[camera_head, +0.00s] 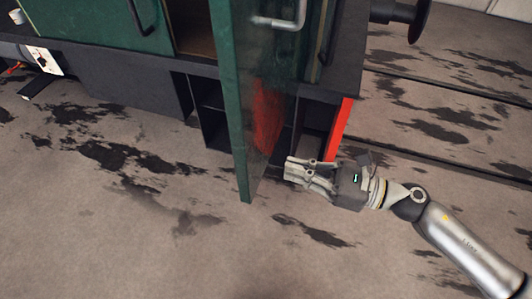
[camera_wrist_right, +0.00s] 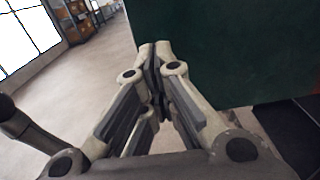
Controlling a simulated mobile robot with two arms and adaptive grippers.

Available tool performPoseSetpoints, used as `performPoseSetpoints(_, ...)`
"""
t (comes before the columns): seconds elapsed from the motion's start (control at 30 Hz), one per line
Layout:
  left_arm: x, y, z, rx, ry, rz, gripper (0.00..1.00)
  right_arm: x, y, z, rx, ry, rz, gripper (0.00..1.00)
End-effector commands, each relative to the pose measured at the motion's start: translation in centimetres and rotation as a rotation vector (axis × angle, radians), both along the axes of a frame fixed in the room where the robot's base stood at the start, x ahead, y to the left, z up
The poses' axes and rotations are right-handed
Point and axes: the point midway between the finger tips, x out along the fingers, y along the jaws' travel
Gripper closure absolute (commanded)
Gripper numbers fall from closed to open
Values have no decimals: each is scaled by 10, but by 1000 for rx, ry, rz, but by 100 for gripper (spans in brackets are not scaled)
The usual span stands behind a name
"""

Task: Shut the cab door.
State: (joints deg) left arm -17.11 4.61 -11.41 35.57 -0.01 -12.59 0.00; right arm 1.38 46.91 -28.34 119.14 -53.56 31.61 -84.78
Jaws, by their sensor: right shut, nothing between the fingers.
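The cab door (camera_head: 243,90) is a dark green panel standing open from the tram side, edge-on toward me in the head view. A silver lever handle (camera_head: 283,20) is on its right face. My right gripper (camera_head: 288,168) is shut and empty, low on the door's right side, close to its lower part. In the right wrist view the shut fingers (camera_wrist_right: 155,52) point toward the green door panel (camera_wrist_right: 230,45), which fills the upper right. I cannot tell whether the fingertips touch it. My left gripper is not in view.
The tram's green body (camera_head: 95,18) stands along the top, with dark steps (camera_head: 212,120) below the doorway. A red upright edge (camera_head: 339,128) is just behind my right gripper. A dark buffer (camera_head: 418,20) juts out at upper right. The stained floor in front is clear.

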Motion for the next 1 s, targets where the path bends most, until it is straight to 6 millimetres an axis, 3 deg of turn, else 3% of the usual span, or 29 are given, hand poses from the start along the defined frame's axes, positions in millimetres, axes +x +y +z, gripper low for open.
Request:
performPoseSetpoints(0.1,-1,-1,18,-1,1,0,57,8,21,7,3,-1,0,100)
performPoseSetpoints(0.4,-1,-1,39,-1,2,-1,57,19,55,3,1,1,-1,100)
performPoseSetpoints(1.0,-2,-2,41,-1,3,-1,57,23,64,0,0,0,-3,100)
